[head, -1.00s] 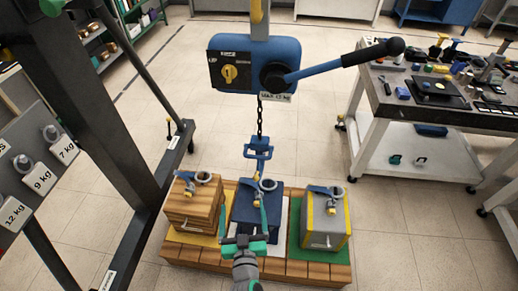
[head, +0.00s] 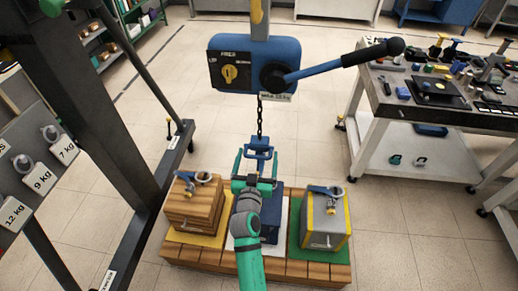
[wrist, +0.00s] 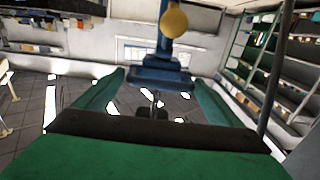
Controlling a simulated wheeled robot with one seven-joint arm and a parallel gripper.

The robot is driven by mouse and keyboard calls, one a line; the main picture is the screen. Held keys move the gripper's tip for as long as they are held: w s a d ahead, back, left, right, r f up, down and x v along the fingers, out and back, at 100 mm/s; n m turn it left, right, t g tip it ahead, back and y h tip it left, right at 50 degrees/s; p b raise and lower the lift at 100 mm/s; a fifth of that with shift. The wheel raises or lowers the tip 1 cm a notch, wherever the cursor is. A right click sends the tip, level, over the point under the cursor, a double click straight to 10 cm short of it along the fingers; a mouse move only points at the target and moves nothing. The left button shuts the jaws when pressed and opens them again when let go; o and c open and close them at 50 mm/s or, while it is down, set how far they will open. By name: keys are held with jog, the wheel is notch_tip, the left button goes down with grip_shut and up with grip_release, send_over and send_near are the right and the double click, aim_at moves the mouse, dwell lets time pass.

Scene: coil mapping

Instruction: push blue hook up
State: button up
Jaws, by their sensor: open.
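The blue hook (head: 258,151) hangs on a dark chain below the hoist, above the blue middle crate (head: 270,226). My gripper (head: 255,170) is open, just below and in front of the hook in the head view, with its green fingers to either side. Contact cannot be told. In the wrist view, the open green fingers (wrist: 158,100) frame the chain (wrist: 156,97) and a dark shape low between them. The blue hoist body (wrist: 160,76) shows beyond. My arm and gripper hide much of the middle crate and its top.
The hoist (head: 253,64) has a long lever (head: 345,60) reaching right. A wooden crate (head: 193,212) stands left and a grey-yellow crate (head: 325,222) right, on a wooden pallet. A dark post (head: 105,110) is at left, a workbench (head: 440,110) at right.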

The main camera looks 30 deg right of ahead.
aim_at(259, 148)
jog(key=shift+x, duration=2.1)
